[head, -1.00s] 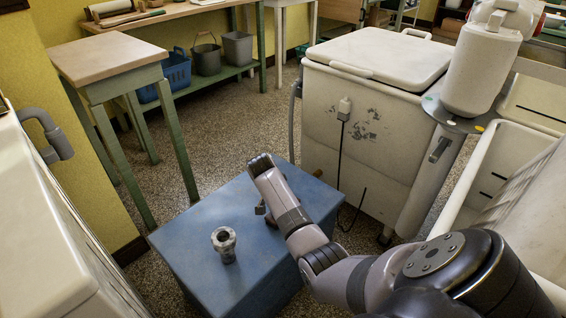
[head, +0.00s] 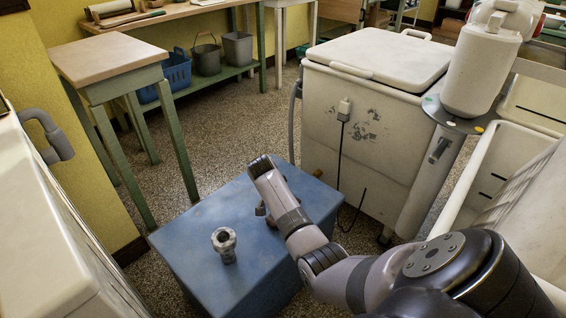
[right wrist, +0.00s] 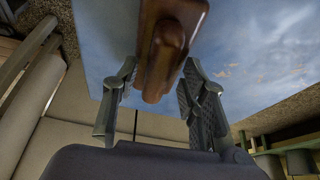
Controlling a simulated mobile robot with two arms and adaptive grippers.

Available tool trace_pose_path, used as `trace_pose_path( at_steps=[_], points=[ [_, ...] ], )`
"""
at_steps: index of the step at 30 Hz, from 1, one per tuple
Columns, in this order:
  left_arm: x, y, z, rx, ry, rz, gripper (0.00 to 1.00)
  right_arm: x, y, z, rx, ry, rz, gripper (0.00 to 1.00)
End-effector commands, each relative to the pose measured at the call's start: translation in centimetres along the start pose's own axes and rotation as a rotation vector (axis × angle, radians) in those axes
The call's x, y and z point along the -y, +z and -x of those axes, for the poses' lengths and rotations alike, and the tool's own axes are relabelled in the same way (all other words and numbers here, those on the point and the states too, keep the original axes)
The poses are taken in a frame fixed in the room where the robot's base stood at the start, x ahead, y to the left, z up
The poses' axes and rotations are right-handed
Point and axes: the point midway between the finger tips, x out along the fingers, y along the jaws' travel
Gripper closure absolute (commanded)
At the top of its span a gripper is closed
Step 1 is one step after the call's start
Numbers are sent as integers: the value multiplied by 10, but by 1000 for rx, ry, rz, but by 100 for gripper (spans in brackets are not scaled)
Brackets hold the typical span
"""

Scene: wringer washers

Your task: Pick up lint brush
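A brown wooden object, likely the lint brush (right wrist: 168,45), lies on the blue box top in the right wrist view. My right gripper (right wrist: 160,80) has its two fingers spread, one on each side of the brush's near end. A narrow gap seems to show on each side. In the head view my right gripper (head: 262,209) is low over the blue box (head: 195,240), mostly hidden by my wrist. A small brown end, perhaps the brush, shows at the box's far right edge (head: 317,173). My left gripper is not in view.
A grey metal fitting (head: 225,244) stands upright on the box, left of my right arm. A white washer (head: 365,125) stands behind the box. A wood-topped green stool (head: 107,54) is at the left. Speckled floor lies between.

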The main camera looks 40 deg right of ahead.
Motion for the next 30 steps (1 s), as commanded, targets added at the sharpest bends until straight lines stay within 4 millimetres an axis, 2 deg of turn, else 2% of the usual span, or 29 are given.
trace_pose_path(
  at_steps=[2, 16, 30],
  points=[
    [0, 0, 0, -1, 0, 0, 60, 0, 0, 0, 0, 1, 0, 68],
    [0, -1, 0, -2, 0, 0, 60, 0, 0, 0, 0, 1, 0, 100],
    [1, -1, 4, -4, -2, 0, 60, 0, -2, 2, -1, 1, 0, 100]
  ],
)
